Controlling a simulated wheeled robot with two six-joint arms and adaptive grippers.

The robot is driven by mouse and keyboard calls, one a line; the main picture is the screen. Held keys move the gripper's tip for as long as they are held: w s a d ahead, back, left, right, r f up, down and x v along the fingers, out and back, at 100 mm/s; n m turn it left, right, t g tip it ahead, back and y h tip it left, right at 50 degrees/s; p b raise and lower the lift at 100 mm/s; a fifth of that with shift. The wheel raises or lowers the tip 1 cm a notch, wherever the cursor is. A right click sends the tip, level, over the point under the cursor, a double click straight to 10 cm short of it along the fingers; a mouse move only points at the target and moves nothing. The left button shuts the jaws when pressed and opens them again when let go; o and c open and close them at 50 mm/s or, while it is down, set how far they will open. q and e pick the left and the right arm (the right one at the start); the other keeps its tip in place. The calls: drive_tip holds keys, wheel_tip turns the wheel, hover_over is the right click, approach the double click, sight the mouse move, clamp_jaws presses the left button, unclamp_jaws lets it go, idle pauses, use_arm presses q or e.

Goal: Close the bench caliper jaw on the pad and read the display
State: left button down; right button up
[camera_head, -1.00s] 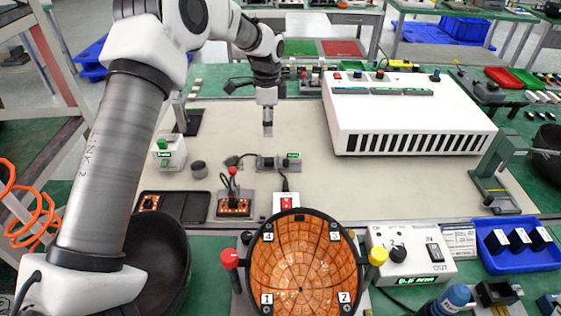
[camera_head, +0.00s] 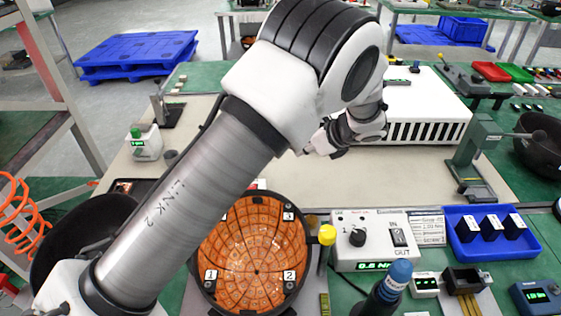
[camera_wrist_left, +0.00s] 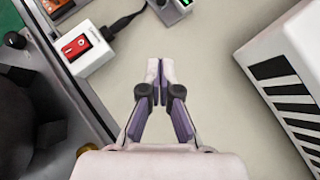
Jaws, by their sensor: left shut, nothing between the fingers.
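My left gripper shows in the left wrist view (camera_wrist_left: 157,82). Its fingertips are together, with nothing between them, above the bare beige mat. In the head view my left arm hides the fingers. At the top edge of the left wrist view a small grey device with a green display (camera_wrist_left: 180,4) is cut off; it may be the bench caliper. My arm hides that spot in the head view. Another small unit with a green display, a dark block and brass-coloured rails (camera_head: 462,281) stands at the front right. I cannot make out a pad. My right gripper is not in view.
A white slotted rack unit (camera_head: 425,110) stands at the back right. A white box with a red switch (camera_wrist_left: 83,46) and black cable lies left of the gripper. An orange-lined bowl (camera_head: 256,250) and a blue tray (camera_head: 470,245) are in front. The beige mat (camera_head: 400,180) is largely clear.

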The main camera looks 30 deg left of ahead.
use_arm(q)
drive_tip(key=a, duration=0.1)
drive_tip(key=a+f, duration=0.1)
drive_tip(key=a, duration=0.1)
drive_tip(key=shift+s+f, duration=0.15)
drive_tip(key=shift+f, duration=0.05)
drive_tip(key=x, duration=0.8)
drive_tip(key=shift+w+d+f, duration=0.15)
drive_tip(key=shift+w+f, duration=0.1)
drive_tip(key=shift+f, duration=0.1)
drive_tip(key=a, duration=0.1)
drive_tip(key=a+p, duration=0.1)
drive_tip(key=a, duration=0.1)
drive_tip(key=shift+w+r, duration=0.15)
drive_tip(key=shift+w, duration=0.05)
drive_tip(key=shift+a, duration=0.35)
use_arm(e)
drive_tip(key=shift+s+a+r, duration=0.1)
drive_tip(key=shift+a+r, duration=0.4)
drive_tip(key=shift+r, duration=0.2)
use_arm(q)
drive_tip(key=shift+s+a, duration=0.5)
drive_tip(key=shift+a, duration=0.4)
drive_tip(key=shift+d, duration=0.1)
